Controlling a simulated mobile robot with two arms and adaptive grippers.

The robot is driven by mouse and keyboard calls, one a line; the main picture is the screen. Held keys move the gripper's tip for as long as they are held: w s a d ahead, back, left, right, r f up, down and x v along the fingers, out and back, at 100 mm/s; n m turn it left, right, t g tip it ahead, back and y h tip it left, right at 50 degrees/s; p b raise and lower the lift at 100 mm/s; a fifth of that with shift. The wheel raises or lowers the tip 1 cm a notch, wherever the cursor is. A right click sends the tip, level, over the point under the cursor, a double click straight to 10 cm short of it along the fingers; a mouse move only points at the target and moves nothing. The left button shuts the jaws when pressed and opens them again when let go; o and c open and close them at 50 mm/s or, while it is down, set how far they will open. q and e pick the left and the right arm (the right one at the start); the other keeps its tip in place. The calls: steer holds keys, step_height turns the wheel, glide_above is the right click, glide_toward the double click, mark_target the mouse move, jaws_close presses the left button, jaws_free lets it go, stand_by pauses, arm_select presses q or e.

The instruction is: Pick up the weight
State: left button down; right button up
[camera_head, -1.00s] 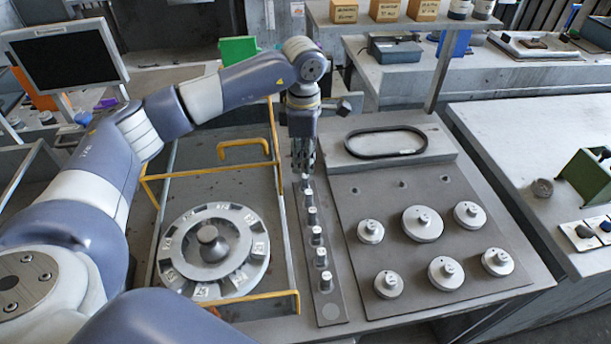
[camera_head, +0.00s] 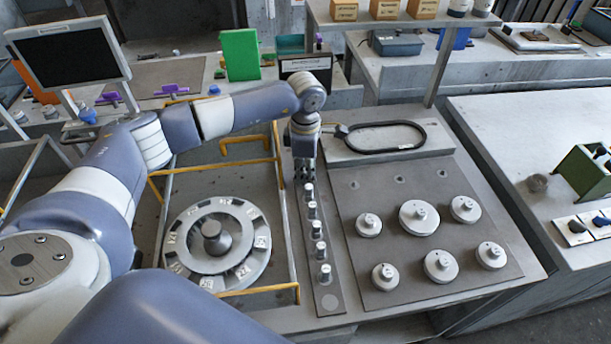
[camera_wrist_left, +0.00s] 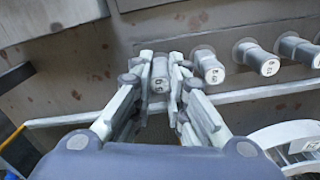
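Small grey cylindrical weights stand in a row on a dark strip (camera_head: 327,301) in the head view. My left gripper (camera_head: 304,180) points down at the far end of this row. In the left wrist view its fingers (camera_wrist_left: 161,75) stand on both sides of the end weight (camera_wrist_left: 159,84), very close to it. I cannot tell whether they touch or press it. The weight is upright and I see no lift. Neighbouring weights (camera_wrist_left: 211,70) stand beside it, outside the fingers. In the head view the gripper partly hides the far end of the row. My right gripper is not in view.
A round dial (camera_head: 180,225) with a central knob sits left of the row, inside a yellow frame (camera_head: 260,292). Several larger disc weights (camera_head: 419,218) stand on a dark mat (camera_head: 350,285) to the right. A black oval ring (camera_head: 385,126) lies behind the mat.

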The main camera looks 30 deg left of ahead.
mark_target(305, 170)
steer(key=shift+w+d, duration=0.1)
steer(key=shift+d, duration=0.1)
